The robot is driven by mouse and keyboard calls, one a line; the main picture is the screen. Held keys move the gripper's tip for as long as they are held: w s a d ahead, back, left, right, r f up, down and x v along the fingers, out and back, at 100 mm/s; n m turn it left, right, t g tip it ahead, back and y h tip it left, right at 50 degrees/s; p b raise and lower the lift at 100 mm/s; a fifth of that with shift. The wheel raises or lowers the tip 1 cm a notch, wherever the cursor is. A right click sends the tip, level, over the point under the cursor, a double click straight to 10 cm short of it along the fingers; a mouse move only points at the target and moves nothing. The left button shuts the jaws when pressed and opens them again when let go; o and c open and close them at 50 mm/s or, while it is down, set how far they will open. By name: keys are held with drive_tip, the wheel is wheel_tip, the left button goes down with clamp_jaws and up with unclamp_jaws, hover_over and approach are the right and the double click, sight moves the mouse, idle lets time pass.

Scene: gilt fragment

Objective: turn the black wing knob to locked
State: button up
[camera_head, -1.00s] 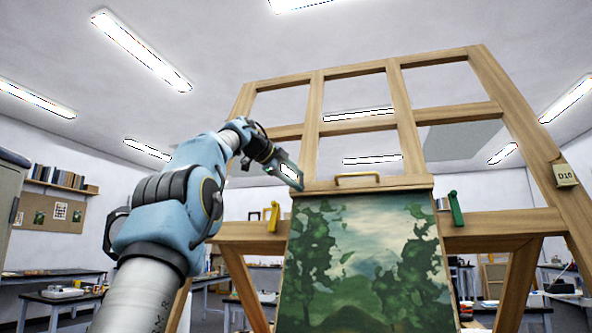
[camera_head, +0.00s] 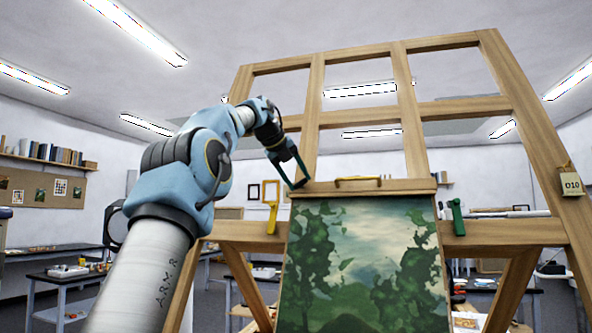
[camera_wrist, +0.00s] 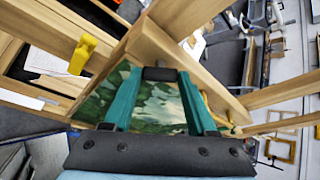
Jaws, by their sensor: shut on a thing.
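The black wing knob (camera_wrist: 160,75) shows in the wrist view as a dark piece on the wooden bar above the painting. My gripper (camera_wrist: 160,80) has its two teal fingers on either side of it, shut on it. In the head view my gripper (camera_head: 299,184) reaches the left end of that wooden bar (camera_head: 405,186). There the knob is too small and covered to make out, and I cannot read its locked or unlocked position.
A landscape painting (camera_head: 362,265) hangs below the bar on a wooden easel frame (camera_head: 511,110). A yellow handle (camera_head: 358,181) is right of my gripper. A yellow clamp (camera_head: 272,216) sits lower left and a green clamp (camera_head: 457,216) at right. Worktables stand behind.

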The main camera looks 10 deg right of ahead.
drive_tip(key=m+p, duration=0.1)
drive_tip(key=m+y, duration=0.1)
drive_tip(key=m, duration=0.1)
drive_tip(key=shift+s+d+y+p, duration=0.1)
drive_tip(key=shift+d+y+p, duration=0.2)
drive_tip(key=shift+p, duration=0.1)
drive_tip(key=shift+m+t+y, duration=0.5)
drive_tip(key=shift+m+y, duration=0.2)
drive_tip(key=shift+m, duration=0.7)
drive_tip(key=shift+f, duration=0.1)
drive_tip(key=o, duration=1.4)
drive_tip(key=shift+c, duration=0.2)
drive_tip(key=v, duration=1.1)
drive_tip(key=shift+d, duration=0.15)
